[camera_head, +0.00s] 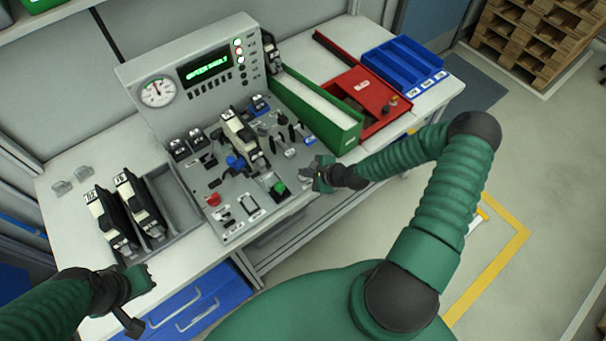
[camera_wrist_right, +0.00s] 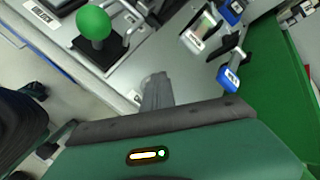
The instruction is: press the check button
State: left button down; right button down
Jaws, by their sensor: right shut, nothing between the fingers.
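A green round button (camera_head: 279,187) on a dark base sits near the front edge of the grey panel (camera_head: 232,231). In the right wrist view the green button (camera_wrist_right: 93,22) is a round knob at the upper left. Which control is the check button cannot be read from a label. My right gripper (camera_head: 318,180) is shut and empty at the panel's front right edge, right of the green button and apart from it. Its closed fingers (camera_wrist_right: 157,88) show in the wrist view. My left gripper (camera_head: 143,284) hangs at the bench's front left; its jaw state is unclear.
A red button (camera_head: 213,200) sits at the panel's left. A device (camera_head: 240,134) stands clamped mid-panel among levers and blue-handled clips. A gauge (camera_head: 157,91) and green-lit display (camera_head: 206,68) stand behind. A green-sided bin (camera_head: 345,139) and red tray (camera_head: 385,117) lie right; black devices (camera_head: 112,222) left.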

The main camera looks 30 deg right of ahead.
dwell(0.4)
jog(key=shift+d+r+p, duration=0.1)
jog(key=shift+r+p, duration=0.75)
jog(key=shift+r, duration=0.1)
notch_tip(320, 180, up, 5)
jog(key=p, duration=0.4)
dwell(0.3)
